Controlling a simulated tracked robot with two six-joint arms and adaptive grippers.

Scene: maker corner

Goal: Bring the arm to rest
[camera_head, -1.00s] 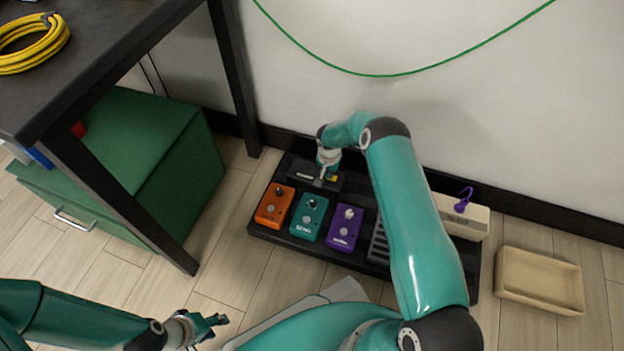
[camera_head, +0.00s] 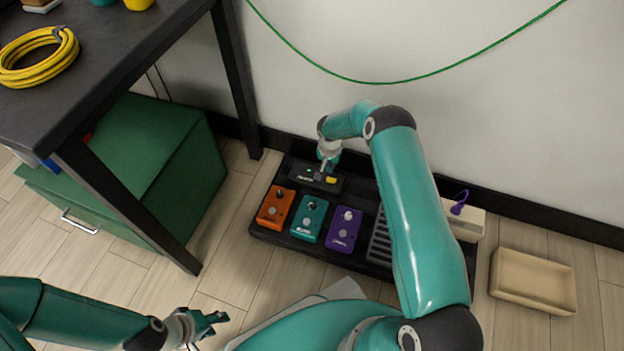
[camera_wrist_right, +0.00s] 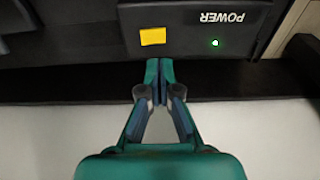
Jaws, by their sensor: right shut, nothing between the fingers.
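My right arm reaches over the pedalboard (camera_head: 262,232), and its gripper (camera_head: 325,168) is at the black power box (camera_head: 300,178) at the back of the board. In the right wrist view the gripper (camera_wrist_right: 160,64) is shut and empty, its tips together just beside the power box (camera_wrist_right: 185,40). The box has a yellow switch (camera_wrist_right: 153,36), the word POWER and a lit green light (camera_wrist_right: 215,43). The tips look apart from the switch. My left gripper (camera_head: 212,322) is low at the left, empty over the floor, its fingers seemingly parted.
Orange (camera_head: 275,208), teal (camera_head: 309,219) and purple (camera_head: 344,231) pedals stand on the board. A beige tray (camera_head: 533,282) lies on the floor at right. A dark table (camera_head: 110,60) and green cabinet (camera_head: 165,150) stand at left. A green cable (camera_head: 390,81) hangs along the wall.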

